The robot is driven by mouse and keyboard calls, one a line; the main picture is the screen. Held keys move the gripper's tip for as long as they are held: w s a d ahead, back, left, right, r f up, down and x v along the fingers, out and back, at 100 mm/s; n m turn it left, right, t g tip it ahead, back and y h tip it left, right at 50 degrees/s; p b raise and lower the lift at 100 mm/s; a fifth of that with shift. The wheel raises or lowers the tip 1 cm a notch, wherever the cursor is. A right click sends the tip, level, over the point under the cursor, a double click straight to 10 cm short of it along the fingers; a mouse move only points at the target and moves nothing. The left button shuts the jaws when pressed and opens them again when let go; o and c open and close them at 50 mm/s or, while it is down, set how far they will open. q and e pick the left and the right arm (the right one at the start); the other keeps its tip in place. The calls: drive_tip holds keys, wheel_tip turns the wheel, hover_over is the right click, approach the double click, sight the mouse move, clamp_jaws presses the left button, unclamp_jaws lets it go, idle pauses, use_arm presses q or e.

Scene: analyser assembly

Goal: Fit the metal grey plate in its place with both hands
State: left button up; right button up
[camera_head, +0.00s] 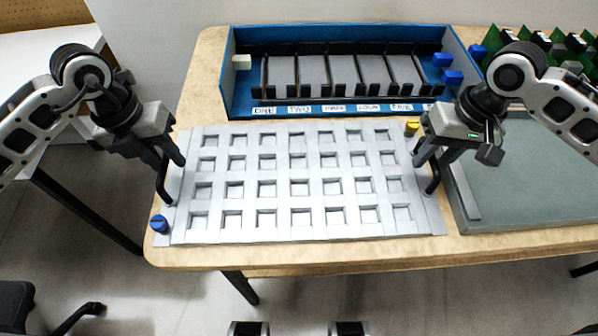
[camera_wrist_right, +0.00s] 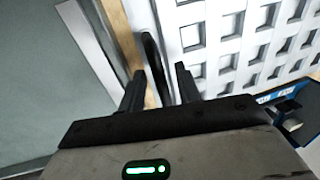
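The light grey metal plate (camera_head: 300,223), with rows of square recesses, lies flat on the wooden table. It has an upright black handle at its left side (camera_head: 162,182) and another at its right side (camera_head: 434,176). My left gripper (camera_head: 169,163) is at the left handle, its fingers looking apart around the handle's top. My right gripper (camera_head: 428,160) is at the right handle. In the right wrist view its fingers (camera_wrist_right: 160,88) are open, with the handle (camera_wrist_right: 154,58) standing between them and a gap on either side. The plate's underside is hidden.
A blue rack (camera_head: 228,85) with labelled slots stands behind the plate. A blue knob (camera_head: 158,224) is at the front left corner and a yellow knob (camera_head: 411,127) at the back right. A grey-green panel (camera_head: 530,180) lies to the right. Green boards (camera_head: 540,40) stand at the back right.

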use_arm(q)
drive_tip(key=shift+d+f, duration=0.1)
drive_tip(key=shift+f, duration=0.45)
use_arm(e)
drive_tip(key=shift+a+f, duration=0.1)
drive_tip(key=shift+f, duration=0.4)
use_arm(q)
clamp_jaws()
use_arm(e)
clamp_jaws()
use_arm(q)
drive_tip(key=shift+w+r, duration=0.1)
drive_tip(key=shift+r, duration=0.1)
use_arm(e)
drive_tip(key=shift+w+r, duration=0.1)
drive_tip(key=shift+r, duration=0.05)
